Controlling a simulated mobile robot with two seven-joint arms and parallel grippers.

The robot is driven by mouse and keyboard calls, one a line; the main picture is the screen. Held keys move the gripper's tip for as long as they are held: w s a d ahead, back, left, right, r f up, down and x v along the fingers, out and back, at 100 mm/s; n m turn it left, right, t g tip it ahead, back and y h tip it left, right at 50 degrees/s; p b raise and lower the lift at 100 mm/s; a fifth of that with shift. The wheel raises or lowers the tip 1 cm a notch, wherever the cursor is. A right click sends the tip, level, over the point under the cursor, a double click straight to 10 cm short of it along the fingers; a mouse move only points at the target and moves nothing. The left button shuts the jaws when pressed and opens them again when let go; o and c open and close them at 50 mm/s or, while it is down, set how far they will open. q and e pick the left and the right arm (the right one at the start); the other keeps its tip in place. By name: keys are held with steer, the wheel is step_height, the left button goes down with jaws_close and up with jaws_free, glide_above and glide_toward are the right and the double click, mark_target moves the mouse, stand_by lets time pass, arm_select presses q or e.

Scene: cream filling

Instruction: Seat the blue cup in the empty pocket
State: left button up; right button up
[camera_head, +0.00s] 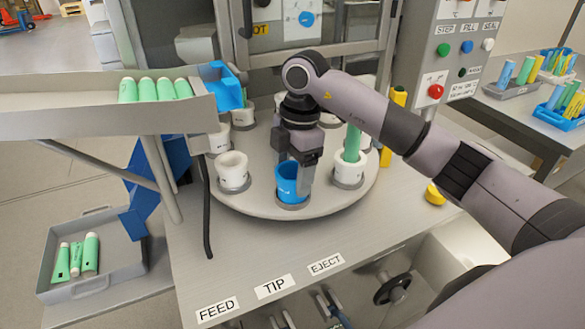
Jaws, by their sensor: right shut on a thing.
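The blue cup (287,184) is at the front of the round grey turntable (240,205), upright, over a dark ring-shaped base. My right gripper (297,172) reaches down from above and is shut on the cup's wall. I cannot tell whether the cup is fully down in its pocket, since the fingers and its own wall hide the seat. A white cup (233,173) stands to its left. Another white cup with a green tube (352,145) in it stands to its right. My left gripper is not in view.
A chute tray (60,115) with several green tubes overhangs the turntable's left side. A bin (70,290) with green tubes lies lower left. The control panel (455,60) stands at back right. The counter in front, by the FEED, TIP and EJECT labels, is clear.

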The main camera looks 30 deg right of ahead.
steer(key=shift+f, duration=0.1)
steer(key=o, duration=1.1)
steer(key=shift+o, duration=0.2)
step_height(320, 180, up, 7)
steer(key=shift+d, duration=0.4)
